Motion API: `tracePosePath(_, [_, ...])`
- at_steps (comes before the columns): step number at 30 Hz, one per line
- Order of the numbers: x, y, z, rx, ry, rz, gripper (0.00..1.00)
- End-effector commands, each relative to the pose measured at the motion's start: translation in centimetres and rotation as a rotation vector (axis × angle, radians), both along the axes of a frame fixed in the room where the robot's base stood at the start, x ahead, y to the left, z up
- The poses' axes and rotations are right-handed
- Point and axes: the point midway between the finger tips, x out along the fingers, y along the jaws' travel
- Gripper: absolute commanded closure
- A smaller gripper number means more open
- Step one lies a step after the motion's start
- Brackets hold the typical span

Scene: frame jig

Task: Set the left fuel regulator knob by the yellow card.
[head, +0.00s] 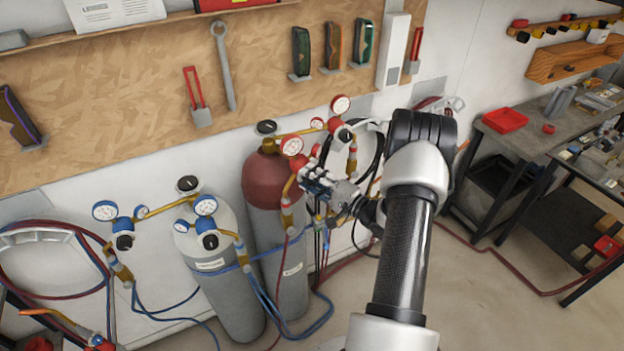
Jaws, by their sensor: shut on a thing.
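The dark red-topped fuel cylinder (265,178) stands against the wall, with red regulators on brass fittings to either side. The left fuel regulator's gauge (291,146) shows, with a white dial and red rim. My gripper (312,178) is at this regulator, just below and right of the gauge, coming in from the right. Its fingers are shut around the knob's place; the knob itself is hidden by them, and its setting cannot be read. The right fuel regulator, with a black knob (345,135) and a gauge (341,105), stands behind. I cannot make out a yellow card.
A grey cylinder (225,225) with blue regulators stands to the left. Red and blue hoses hang below the regulators, close to my gripper. A workbench (520,140) is at the right; the floor between is mostly clear.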

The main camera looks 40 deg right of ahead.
Motion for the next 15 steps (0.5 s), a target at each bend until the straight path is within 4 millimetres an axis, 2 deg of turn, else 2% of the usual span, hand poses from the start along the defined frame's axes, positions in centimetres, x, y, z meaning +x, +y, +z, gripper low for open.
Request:
tracePosePath(2, [0.06,-0.1,0.17,-0.002,-0.003,-0.002,0.64])
tracePosePath(10, [0.03,-0.05,0.09,-0.002,-0.001,-0.001,0.46])
tracePosePath(15, [0.01,-0.03,0.05,-0.002,-0.001,0.0,0.45])
